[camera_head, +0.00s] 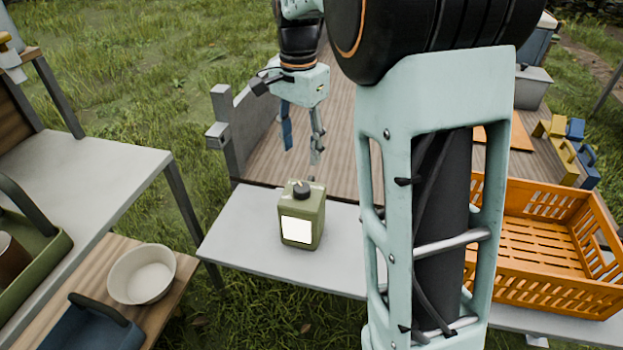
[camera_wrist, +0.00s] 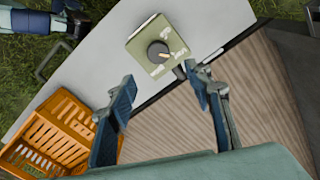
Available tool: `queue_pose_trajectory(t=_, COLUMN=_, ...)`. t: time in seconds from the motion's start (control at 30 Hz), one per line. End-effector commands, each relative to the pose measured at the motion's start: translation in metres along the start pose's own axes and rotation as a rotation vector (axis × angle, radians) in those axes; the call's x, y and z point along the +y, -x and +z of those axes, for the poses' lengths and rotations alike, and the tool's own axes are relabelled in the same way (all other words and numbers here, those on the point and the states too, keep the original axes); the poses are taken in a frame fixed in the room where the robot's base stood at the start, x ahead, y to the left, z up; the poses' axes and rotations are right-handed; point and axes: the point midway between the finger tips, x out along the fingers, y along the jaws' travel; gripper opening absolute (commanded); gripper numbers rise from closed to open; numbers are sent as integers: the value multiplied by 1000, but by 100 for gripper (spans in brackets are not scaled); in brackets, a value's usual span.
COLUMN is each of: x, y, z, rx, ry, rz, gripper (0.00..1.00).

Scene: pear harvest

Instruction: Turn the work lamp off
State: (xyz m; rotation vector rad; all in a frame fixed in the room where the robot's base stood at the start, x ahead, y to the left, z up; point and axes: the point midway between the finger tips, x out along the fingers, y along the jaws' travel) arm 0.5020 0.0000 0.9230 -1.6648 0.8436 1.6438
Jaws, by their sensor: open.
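The work lamp (camera_head: 302,228) is an olive green box with a bright white front panel and a dark knob (camera_head: 302,190) on top. It stands upright on a pale grey bench top (camera_head: 240,225). In the wrist view the lamp (camera_wrist: 140,45) shows from above, its round dark knob (camera_wrist: 158,52) bearing an orange mark and pale lettering around it, too small to read surely. My gripper (camera_head: 301,150) is open and empty, fingers pointing down, above and behind the lamp, apart from it. In the wrist view its fingertips (camera_wrist: 160,77) lie either side below the lamp.
An orange crate (camera_head: 545,293) stands right of the lamp on the bench. A wooden deck (camera_head: 260,160) lies behind. At left are a grey table (camera_head: 120,160) and a white bowl (camera_head: 142,274). Yellow and blue blocks (camera_head: 568,150) sit at far right. The bench around the lamp is clear.

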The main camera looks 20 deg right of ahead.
Motion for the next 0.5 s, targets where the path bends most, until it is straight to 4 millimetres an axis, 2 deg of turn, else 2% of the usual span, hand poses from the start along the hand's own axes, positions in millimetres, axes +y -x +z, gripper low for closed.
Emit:
queue_pose_trajectory(t=0.17, x=2, y=-17, z=4, rx=-16, ry=-20, rz=8, gripper=47)
queue_pose_trajectory(t=0.5, x=3, y=-81, z=4, rx=-13, ry=-18, rz=9, gripper=47)
